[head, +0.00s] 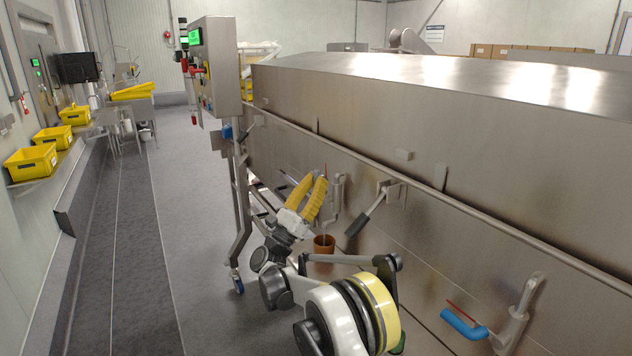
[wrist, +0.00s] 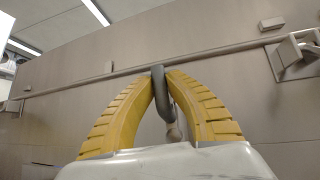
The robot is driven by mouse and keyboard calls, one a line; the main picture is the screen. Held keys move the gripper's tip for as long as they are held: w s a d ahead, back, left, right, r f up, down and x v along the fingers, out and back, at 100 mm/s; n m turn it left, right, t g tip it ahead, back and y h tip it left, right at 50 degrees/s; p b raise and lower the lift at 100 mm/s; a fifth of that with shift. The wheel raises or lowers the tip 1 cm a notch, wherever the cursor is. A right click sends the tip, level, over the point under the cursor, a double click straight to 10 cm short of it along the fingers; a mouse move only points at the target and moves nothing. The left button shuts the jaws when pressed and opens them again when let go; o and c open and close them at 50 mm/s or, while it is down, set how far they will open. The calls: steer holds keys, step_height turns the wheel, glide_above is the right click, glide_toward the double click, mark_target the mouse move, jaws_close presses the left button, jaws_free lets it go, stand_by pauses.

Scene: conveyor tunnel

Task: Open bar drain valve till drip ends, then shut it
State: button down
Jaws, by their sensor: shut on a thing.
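My gripper (head: 322,180) has its yellow fingers closed at a valve on the side of the steel tunnel (head: 440,250). In the wrist view my gripper (wrist: 161,70) has its fingertips together on a dark grey valve handle (wrist: 160,92), which runs down between the fingers. The drain valve (head: 337,192) has an upright pipe body and a thin red pointer, partly hidden by my fingers. A brown cup (head: 324,244) stands below its outlet. A thin line shows above the cup; I cannot tell whether it is liquid.
A black lever (head: 365,214) sits right of the valve. Another valve with a blue handle (head: 464,325) and red pointer is at lower right. A control box (head: 215,65) stands on a post behind. Yellow crates (head: 31,163) line the left wall; the aisle floor is clear.

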steer(key=shift+d, duration=0.1)
steer(key=c, duration=1.4)
jaws_free()
steer(key=shift+d, duration=0.1)
steer(key=v, duration=1.2)
